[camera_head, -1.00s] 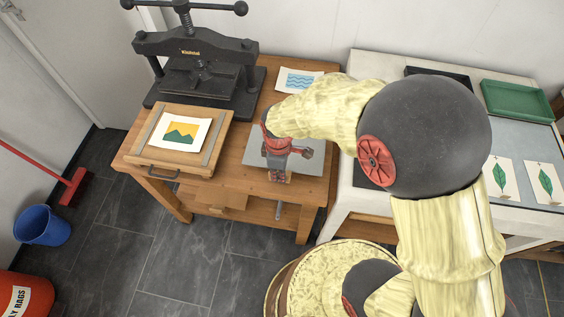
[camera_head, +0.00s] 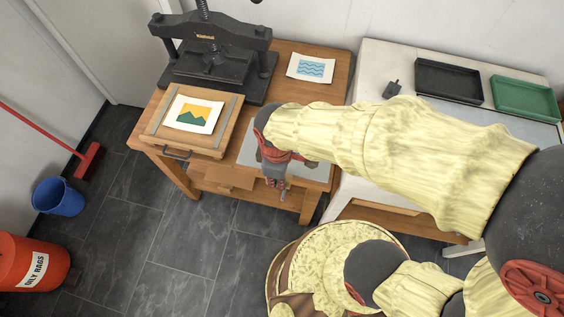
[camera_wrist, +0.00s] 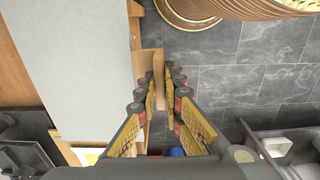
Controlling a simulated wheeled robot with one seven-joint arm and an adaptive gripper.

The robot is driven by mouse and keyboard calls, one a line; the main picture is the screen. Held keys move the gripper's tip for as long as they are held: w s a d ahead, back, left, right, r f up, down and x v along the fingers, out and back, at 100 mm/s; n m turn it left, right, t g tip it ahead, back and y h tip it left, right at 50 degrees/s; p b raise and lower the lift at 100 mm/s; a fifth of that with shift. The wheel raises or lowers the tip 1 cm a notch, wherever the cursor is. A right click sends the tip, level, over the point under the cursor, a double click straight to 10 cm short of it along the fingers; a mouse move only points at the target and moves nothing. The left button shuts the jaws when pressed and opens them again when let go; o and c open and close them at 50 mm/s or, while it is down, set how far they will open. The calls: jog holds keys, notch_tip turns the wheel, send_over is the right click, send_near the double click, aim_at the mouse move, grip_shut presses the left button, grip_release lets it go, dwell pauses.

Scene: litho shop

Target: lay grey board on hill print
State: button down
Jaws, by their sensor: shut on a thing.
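The hill print (camera_head: 199,114), a white sheet with a yellow sky and green hills, lies on the wooden press bed (camera_head: 163,134) on the left of the wooden table. The grey board (camera_head: 306,167) is to the right of the bed, by the table's front edge, partly hidden behind my gripper and arm. In the wrist view the board (camera_wrist: 75,50) fills the upper left beside my gripper fingers (camera_wrist: 163,80); the contact itself is unclear.
A black press (camera_head: 210,55) stands behind the bed. A wave print (camera_head: 311,68) lies at the table's back right. A black tray (camera_head: 448,82) and a green tray (camera_head: 525,99) are on the right counter. A blue bucket (camera_head: 58,197) and red bin (camera_head: 30,262) stand on the floor.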

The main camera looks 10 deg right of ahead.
notch_tip(320, 180, up, 6)
jog(key=s+p, duration=0.1)
jog(key=p, duration=0.3)
jog(key=shift+s+a, duration=0.3)
jog(key=shift+d+f, duration=0.1)
jog(key=shift+f, duration=0.1)
